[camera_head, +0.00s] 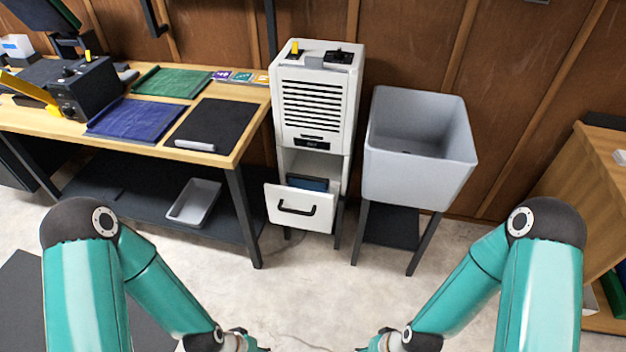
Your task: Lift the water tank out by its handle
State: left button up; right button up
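The water tank (281,201) shows as a white front with a black handle (296,209), low in the tall white dehumidifier-like unit (345,75). Its front stands out from the opening, and something dark blue (308,183) shows behind its top edge. How far the tank reaches inside is hidden. My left gripper (258,348) is at the bottom edge, below the tank and apart from it. My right gripper (368,348) is at the bottom edge, below and right of the tank. Both grippers are mostly cut off by the frame, so their opening cannot be told.
A grey sink-like basin (418,180) on dark legs stands right of the unit. A wooden workbench (240,95) with mats and a black device (85,92) is on the left. A grey tray (194,203) lies on its lower shelf. The floor (310,275) in front is clear.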

aim_at(293, 180)
jog(key=u, duration=0.2)
jog(key=i, duration=0.65)
jog(key=z, duration=1.75)
jog(key=k, duration=0.75)
jog(key=u, duration=0.6)
jog(key=i, duration=1)
jog(key=u, duration=0.05)
